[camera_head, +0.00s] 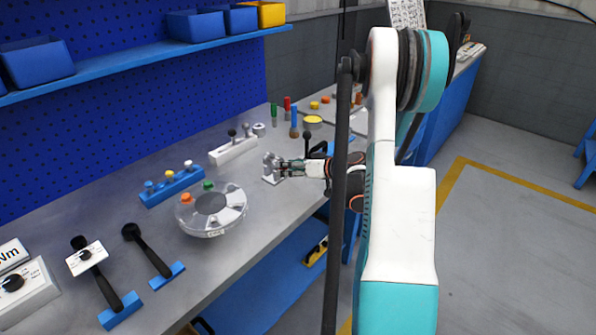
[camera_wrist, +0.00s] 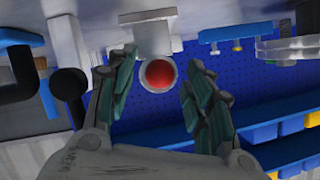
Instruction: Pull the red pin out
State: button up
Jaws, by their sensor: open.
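The red pin (camera_wrist: 158,74) shows in the wrist view as a round red face inside a grey ring. The ring is on a silver bracket (camera_wrist: 152,37), which also shows on the bench in the head view (camera_head: 268,165). My gripper (camera_wrist: 160,66) is open, with one teal finger on each side of the ring. Gaps show between the fingers and the ring. In the head view my gripper (camera_head: 281,168) reaches the bracket from the right. The red pin cannot be made out there. How deep the fingers reach past it is unclear.
A clear round tray (camera_head: 212,233) with coloured pieces stands in front of the bracket. A white block with knobs (camera_head: 233,150) is behind it, and a blue block with knobs (camera_head: 172,185) is to the left. Black-handled tools (camera_head: 150,252) lie further left. Coloured cylinders (camera_head: 293,117) stand at the back.

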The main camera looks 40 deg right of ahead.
jog(key=shift+w, duration=0.2)
grip_shut()
jog(key=shift+s, duration=0.15)
jog(key=shift+s+d+b, duration=0.2)
jog(key=shift+s+b, duration=0.3)
jog(key=shift+s, duration=2.05)
jog(key=shift+s+d+b, duration=0.2)
jog(key=shift+s+b, duration=0.3)
jog(key=shift+s, duration=2.05)
